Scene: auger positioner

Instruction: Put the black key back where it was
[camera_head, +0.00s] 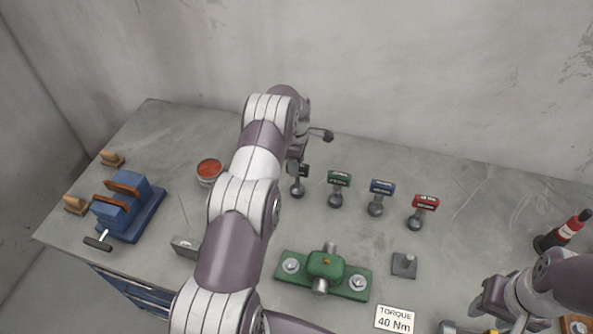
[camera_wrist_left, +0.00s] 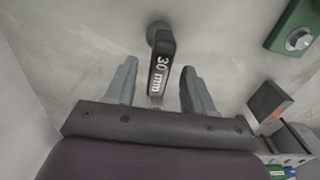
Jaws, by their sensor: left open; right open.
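The black key (camera_head: 303,170) stands at the left end of a row of keys near the back of the table, its round grey end (camera_head: 297,190) down at the table top. In the left wrist view the black key (camera_wrist_left: 162,65), lettered "30 mm", lies between the two fingers of my left gripper (camera_wrist_left: 158,78). The fingers are apart, with gaps on both sides of the key. In the head view my left arm reaches over the table and hides most of that gripper. My right gripper (camera_head: 488,308) is open at the lower right, partly cut off and away from the keys.
Green (camera_head: 339,180), blue (camera_head: 381,188) and red (camera_head: 425,203) keys stand right of the black one. A green fixture (camera_head: 352,282), a grey block (camera_head: 404,264) and a torque sign (camera_head: 395,319) are in front. A blue vise (camera_head: 130,208) and red-topped can (camera_head: 209,170) are left.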

